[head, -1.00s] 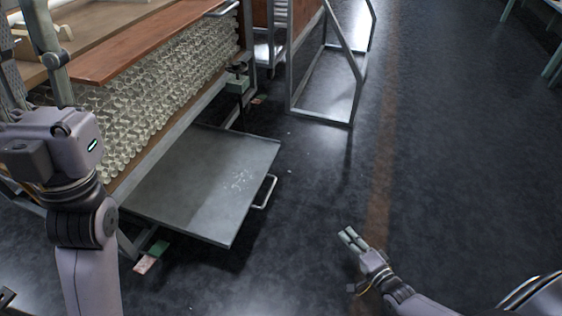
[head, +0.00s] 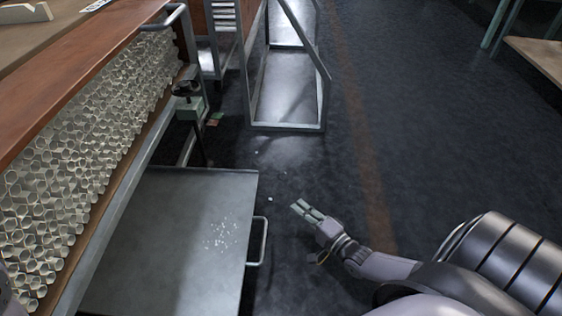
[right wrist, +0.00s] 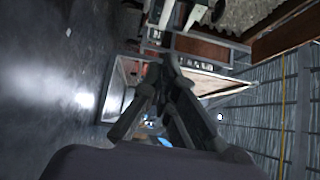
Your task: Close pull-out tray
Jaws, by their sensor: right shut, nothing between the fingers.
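The pull-out tray (head: 150,235) is a flat grey metal sheet at lower left in the head view. It is pulled out from under the rack of glass tubes and has small white specks on it. Its bar handle (head: 261,242) is on the right edge. My right gripper (head: 301,209) is shut and empty, to the right of the handle and apart from it. Its fingers also show in the right wrist view (right wrist: 160,98). My left gripper is not in view; only a sliver of my left arm may show at the bottom left edge.
A stack of glass tubes (head: 95,150) lies under a wooden top (head: 70,75) at left. A green clamp-like part (head: 190,107) stands behind the tray. A metal frame (head: 287,127) stands at the back. The dark floor (head: 420,160) to the right is clear.

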